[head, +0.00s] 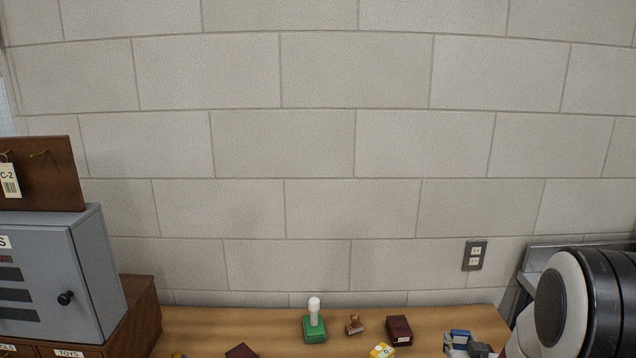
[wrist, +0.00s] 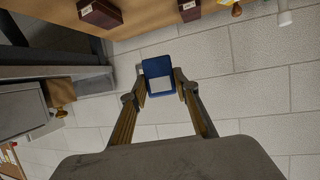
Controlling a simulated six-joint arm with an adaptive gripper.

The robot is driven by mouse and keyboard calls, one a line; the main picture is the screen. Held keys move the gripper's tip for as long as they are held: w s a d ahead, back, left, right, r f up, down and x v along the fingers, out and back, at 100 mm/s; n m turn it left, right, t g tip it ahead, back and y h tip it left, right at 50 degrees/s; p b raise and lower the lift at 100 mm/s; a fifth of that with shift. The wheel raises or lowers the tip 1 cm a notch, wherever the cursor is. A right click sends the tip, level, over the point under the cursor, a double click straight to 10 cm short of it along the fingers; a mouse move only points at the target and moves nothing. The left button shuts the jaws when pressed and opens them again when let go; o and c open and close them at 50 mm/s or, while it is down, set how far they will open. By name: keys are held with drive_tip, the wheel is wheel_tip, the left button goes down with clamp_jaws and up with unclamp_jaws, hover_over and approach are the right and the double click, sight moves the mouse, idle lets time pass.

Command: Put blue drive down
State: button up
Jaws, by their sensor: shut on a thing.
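The blue drive (wrist: 158,68), a small blue block with a pale label, is between the two fingertips of my gripper (wrist: 160,87) in the wrist view. The fingers are shut on its two sides. In the wrist view it shows against the block wall, apart from the table. A blue and grey shape (head: 460,334) low at the right in the head view appears to be the drive at my fingertips, partly cut by the picture edge. The wooden table (head: 230,322) runs along the wall.
A green stamp with a white handle (head: 315,325), a wooden stamp (head: 354,325), a dark red box (head: 399,330) and a yellow thing (head: 381,351) stand on the table. Another dark red box (wrist: 100,13) shows in the wrist view. A grey cabinet (head: 95,270) stands left. Bare table lies left of the green stamp.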

drive_tip(key=a+r+n+y, duration=0.1)
drive_tip(key=a+r, duration=0.1)
drive_tip(key=a, duration=0.5)
drive_tip(key=w+a+r+n+y, duration=0.1)
drive_tip(key=a+r, duration=0.2)
drive_tip(key=a, duration=0.5)
drive_tip(key=shift+w+r+y, duration=0.25)
drive_tip(key=shift+r+y, duration=0.05)
drive_tip(key=shift+y, duration=0.1)
drive_tip(key=shift+d, duration=0.15)
